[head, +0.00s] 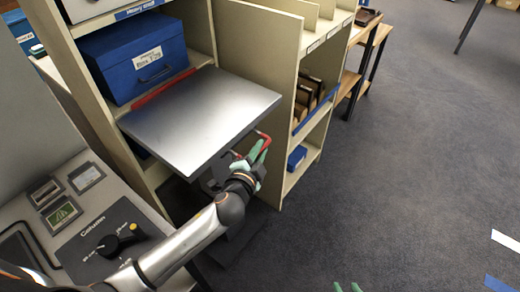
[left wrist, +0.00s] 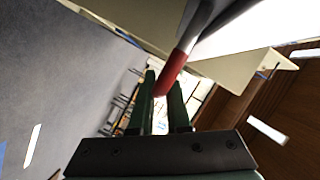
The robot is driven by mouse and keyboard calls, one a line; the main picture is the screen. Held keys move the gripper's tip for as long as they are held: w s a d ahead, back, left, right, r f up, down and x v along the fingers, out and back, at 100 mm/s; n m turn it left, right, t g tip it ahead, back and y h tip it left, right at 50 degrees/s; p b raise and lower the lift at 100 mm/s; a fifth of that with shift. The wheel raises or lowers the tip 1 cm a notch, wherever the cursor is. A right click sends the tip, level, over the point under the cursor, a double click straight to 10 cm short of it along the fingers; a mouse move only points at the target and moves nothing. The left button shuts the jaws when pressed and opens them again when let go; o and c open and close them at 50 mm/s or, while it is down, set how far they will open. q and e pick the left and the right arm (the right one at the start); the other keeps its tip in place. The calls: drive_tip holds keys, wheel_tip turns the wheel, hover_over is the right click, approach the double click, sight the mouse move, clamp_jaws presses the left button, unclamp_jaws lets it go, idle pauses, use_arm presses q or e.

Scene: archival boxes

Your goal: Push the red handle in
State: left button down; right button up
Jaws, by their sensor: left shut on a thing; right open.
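A red handle (head: 264,138) sticks out at the front right edge of a grey metal pull-out shelf (head: 200,112). My left gripper (head: 250,158) has green fingers and is shut on the handle, just off the shelf's front right corner. In the left wrist view the red handle (left wrist: 172,74) runs between the two green fingers (left wrist: 160,100). Part of the handle is hidden behind the fingers in the head view. The green fingertips of my right gripper (head: 346,287) show at the bottom edge of the head view, apart and empty, over the floor.
A blue box (head: 125,60) with a white label stands behind the metal shelf, with a red strip (head: 163,87) between them. Cream shelving (head: 255,70) rises close on the right. A panel with a black knob (head: 108,245) is at lower left. The carpet (head: 410,150) is clear.

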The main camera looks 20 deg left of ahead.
use_arm(q)
drive_tip(key=shift+a, duration=0.1)
idle(0.3)
drive_tip(key=shift+w+a+p, duration=0.15)
drive_tip(key=shift+w+a, duration=0.1)
drive_tip(key=shift+a, duration=0.4)
drive_tip(key=shift+w+a+p, duration=0.15)
drive_tip(key=shift+w+a, duration=0.1)
drive_tip(key=shift+a, duration=0.4)
drive_tip(key=c, duration=0.9)
unclamp_jaws()
drive_tip(key=shift+d+r, duration=0.1)
drive_tip(key=shift+d, duration=0.1)
